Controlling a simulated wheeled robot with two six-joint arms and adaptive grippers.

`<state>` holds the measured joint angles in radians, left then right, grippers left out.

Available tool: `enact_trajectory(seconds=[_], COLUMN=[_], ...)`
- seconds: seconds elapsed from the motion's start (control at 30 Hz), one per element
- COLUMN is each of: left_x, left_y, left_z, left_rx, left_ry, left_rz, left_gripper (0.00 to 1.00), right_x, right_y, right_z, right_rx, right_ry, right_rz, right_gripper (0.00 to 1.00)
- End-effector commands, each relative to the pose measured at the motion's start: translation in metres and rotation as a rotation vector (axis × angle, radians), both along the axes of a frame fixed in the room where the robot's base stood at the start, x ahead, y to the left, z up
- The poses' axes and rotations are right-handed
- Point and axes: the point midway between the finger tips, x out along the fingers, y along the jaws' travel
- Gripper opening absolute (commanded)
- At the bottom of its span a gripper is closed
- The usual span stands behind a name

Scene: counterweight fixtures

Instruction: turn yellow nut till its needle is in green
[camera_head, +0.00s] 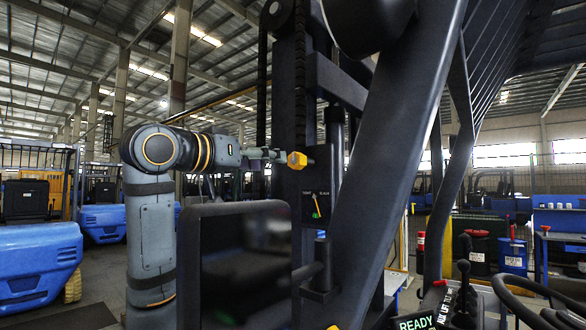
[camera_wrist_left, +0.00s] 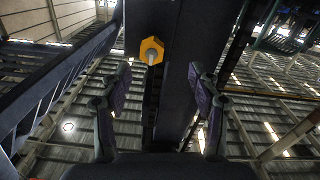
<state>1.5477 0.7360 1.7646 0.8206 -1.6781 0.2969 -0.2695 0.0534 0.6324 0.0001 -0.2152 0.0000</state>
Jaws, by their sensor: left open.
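The yellow nut (camera_head: 297,160) sits on the side of a dark upright post in the head view. It also shows in the left wrist view (camera_wrist_left: 151,50), a hex nut with a grey stud end in its middle. Below it in the head view is a small dark gauge (camera_head: 316,205) with a yellow needle and a green mark; the exact needle reading is too small to tell. My left gripper (camera_head: 284,154) points at the nut from the left, close to it. In the left wrist view its two fingers (camera_wrist_left: 158,80) are apart with nothing between them. My right gripper is not in view.
A black screen (camera_head: 246,265) stands below my left arm. A thick dark slanted beam (camera_head: 400,150) is right of the gauge. Levers and a steering wheel (camera_head: 530,300) are at the lower right. Blue forklifts (camera_head: 40,255) stand far left.

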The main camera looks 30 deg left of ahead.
Motion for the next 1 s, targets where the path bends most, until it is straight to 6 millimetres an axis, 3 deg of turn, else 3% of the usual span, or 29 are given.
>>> enact_trajectory(seconds=[0.13,0.27,0.37,0.53,0.63,0.77,0.9,1.0], left_x=[0.023,0.053,0.073,0.096,0.101,0.103,0.103,0.103], left_y=[-0.003,-0.005,-0.006,-0.007,-0.008,-0.008,-0.008,-0.008], left_z=[0.003,0.003,0.003,0.001,0.0,-0.002,-0.002,-0.002], left_rx=[-0.001,-0.002,-0.001,-0.001,-0.001,0.0,-0.001,-0.001], left_ry=[0.006,0.008,0.007,0.004,0.003,0.003,0.003,0.003], left_rz=[-0.003,-0.002,-0.002,-0.001,0.0,0.0,0.001,0.001], left_gripper=[0.62,0.62,0.62,0.62,0.62,0.62,0.6,0.47], right_x=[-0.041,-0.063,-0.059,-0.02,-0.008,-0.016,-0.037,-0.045], right_y=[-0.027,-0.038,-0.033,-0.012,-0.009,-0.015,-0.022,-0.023], right_z=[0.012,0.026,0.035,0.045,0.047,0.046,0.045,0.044], right_rx=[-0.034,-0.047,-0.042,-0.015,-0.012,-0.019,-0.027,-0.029], right_ry=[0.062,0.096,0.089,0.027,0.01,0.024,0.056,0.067], right_rz=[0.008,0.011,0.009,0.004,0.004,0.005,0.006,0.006], right_gripper=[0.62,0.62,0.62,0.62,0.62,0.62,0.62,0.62])
